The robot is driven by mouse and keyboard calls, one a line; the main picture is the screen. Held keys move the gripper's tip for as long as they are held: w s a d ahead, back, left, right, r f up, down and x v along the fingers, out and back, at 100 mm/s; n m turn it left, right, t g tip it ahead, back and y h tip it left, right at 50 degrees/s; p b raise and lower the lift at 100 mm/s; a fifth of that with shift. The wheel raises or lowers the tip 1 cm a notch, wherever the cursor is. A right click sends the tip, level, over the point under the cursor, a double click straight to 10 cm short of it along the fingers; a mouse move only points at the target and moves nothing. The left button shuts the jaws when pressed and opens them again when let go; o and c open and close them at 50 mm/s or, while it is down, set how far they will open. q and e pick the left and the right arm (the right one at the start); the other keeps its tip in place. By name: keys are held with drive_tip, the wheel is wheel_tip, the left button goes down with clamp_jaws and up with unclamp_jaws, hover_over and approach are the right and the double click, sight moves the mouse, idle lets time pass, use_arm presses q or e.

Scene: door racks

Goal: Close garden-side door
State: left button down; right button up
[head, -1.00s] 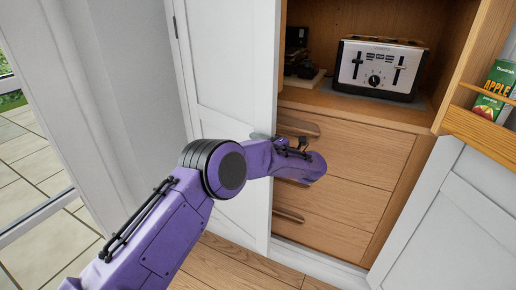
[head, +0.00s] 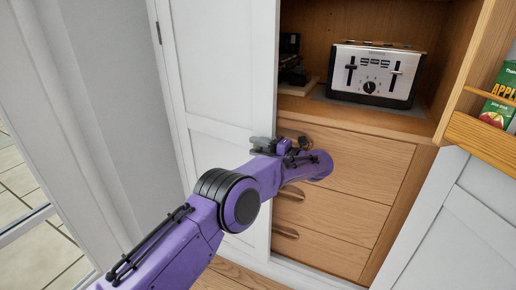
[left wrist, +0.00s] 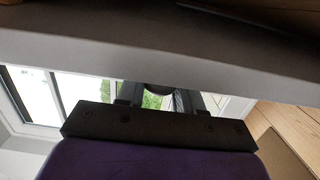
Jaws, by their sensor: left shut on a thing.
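The garden-side door (head: 218,75) is the white panelled cupboard door on the left in the head view, nearest the glazed opening. It stands partly open, its free edge in front of the cupboard's left part. My left gripper (head: 265,145) is at that free edge, its jaws partly hidden by my purple wrist. In the left wrist view, the left gripper (left wrist: 158,98) has its two fingers on either side of a small dark rounded piece (left wrist: 158,88) under the door edge (left wrist: 130,55). It looks like the door's handle, and the gripper is shut on it. My right gripper is out of view.
The cupboard holds a toaster (head: 372,73) on a shelf above wooden drawers (head: 350,165). A glazed opening (head: 25,225) is at far left.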

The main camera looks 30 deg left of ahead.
use_arm(q)
drive_tip(key=c, duration=0.8)
unclamp_jaws()
drive_tip(key=shift+a, duration=0.15)
drive_tip(key=shift+o, duration=0.2)
drive_tip(key=d+b, duration=0.1)
drive_tip(key=d, duration=0.9)
drive_tip(key=shift+s+d, duration=0.3)
drive_tip(key=shift+s, duration=0.15)
